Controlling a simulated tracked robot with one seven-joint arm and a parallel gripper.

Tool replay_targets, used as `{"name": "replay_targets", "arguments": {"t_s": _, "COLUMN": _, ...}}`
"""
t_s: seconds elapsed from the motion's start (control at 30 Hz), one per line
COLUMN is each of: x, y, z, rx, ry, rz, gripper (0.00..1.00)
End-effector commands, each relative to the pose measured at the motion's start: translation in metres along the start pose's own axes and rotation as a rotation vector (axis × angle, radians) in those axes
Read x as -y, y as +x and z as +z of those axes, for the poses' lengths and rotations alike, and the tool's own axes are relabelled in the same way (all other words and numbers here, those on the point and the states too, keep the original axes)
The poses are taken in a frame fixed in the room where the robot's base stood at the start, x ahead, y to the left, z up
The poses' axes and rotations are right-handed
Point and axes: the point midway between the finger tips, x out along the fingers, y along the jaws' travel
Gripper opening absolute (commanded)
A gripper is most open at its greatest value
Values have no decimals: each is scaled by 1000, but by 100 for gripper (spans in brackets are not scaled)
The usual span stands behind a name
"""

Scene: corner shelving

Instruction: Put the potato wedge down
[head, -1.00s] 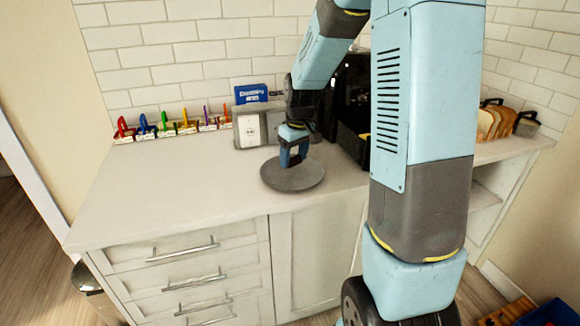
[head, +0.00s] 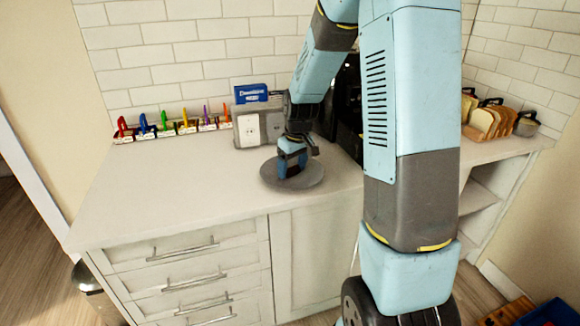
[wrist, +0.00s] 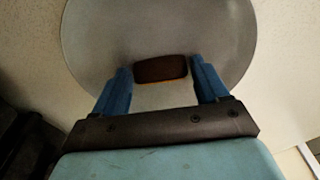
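The dark brown potato wedge (wrist: 160,68) lies crosswise between the fingertips of my gripper (wrist: 163,72) in the wrist view. An orange edge shows along its lower side. The blue fingers stand wide apart, with a thin gap at the wedge's right end; the left end looks very close to the other finger. The round grey plate (head: 309,177) sits on the counter and also fills the background of the wrist view (wrist: 98,42). In the head view my gripper (head: 291,174) points down low over the plate, and the wedge is hidden there.
The white counter (head: 180,185) is clear left of the plate. Behind the plate stand a grey toaster (head: 250,128) and a blue box (head: 250,94). A row of coloured clips (head: 175,124) lines the wall. A black appliance (head: 346,115) is to the right; bread slices (head: 490,122) stand farther right.

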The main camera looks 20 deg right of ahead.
Motion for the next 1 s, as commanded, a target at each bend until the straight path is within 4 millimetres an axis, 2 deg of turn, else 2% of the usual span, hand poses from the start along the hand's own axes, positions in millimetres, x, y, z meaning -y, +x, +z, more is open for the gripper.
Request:
{"name": "replay_targets", "arguments": {"t_s": 0.03, "x": 0, "y": 0, "z": 0, "rx": 0, "ry": 0, "rz": 0, "gripper": 79}}
{"name": "replay_targets", "arguments": {"t_s": 0.13, "x": 0, "y": 0, "z": 0, "rx": 0, "ry": 0, "rz": 0, "gripper": 88}}
{"name": "replay_targets", "arguments": {"t_s": 0.37, "x": 0, "y": 0, "z": 0, "rx": 0, "ry": -1, "rz": 0, "gripper": 88}}
{"name": "replay_targets", "arguments": {"t_s": 0.53, "x": 0, "y": -11, "z": -1, "rx": -2, "ry": -1, "rz": 1, "gripper": 88}}
{"name": "replay_targets", "arguments": {"t_s": 0.67, "x": 0, "y": -30, "z": -1, "rx": -3, "ry": -1, "rz": 2, "gripper": 88}}
{"name": "replay_targets", "arguments": {"t_s": 1.0, "x": 0, "y": -95, "z": -1, "rx": -4, "ry": -1, "rz": 2, "gripper": 88}}
